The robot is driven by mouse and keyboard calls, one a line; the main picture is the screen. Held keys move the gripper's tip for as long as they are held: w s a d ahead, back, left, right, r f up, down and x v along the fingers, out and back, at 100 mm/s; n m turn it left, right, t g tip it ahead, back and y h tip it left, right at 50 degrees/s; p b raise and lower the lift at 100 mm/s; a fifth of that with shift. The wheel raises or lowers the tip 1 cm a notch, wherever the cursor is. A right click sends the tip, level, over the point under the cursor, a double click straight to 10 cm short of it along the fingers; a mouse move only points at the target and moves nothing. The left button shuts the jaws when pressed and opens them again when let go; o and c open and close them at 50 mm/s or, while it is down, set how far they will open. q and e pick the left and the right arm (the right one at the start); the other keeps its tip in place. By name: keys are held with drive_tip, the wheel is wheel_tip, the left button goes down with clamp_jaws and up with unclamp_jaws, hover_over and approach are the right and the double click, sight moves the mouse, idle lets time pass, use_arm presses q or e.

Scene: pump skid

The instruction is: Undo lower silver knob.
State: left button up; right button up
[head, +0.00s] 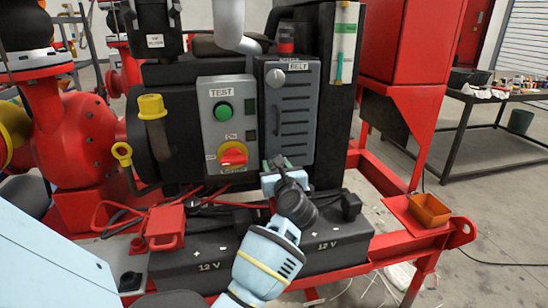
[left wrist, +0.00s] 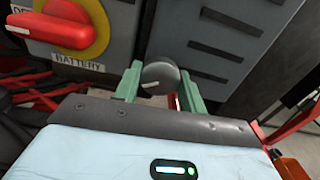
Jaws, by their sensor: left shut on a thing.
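The lower silver knob (left wrist: 160,76) is a round grey knob with a pale pointer line, at the bottom of the dark belt guard panel (head: 292,110). In the left wrist view it sits between the two green fingers of my left gripper (left wrist: 160,86), which is shut on it. In the head view the left gripper (head: 284,168) is at the panel's lower edge and hides the lower knob. The upper silver knob (head: 276,78) is in plain sight near the BELT label. My right gripper is in neither view.
Left of the guard is the grey TEST panel with a green button (head: 224,111) and a red battery switch (head: 233,154). Two black 12 V batteries (head: 205,250) with red cables lie below. An orange bin (head: 429,210) stands on the red tray at right.

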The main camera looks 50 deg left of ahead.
use_arm(q)
drive_tip(key=shift+m+p, duration=1)
drive_tip(key=o, duration=1)
drive_tip(key=shift+c, duration=0.2)
drive_tip(key=shift+v, duration=3.95)
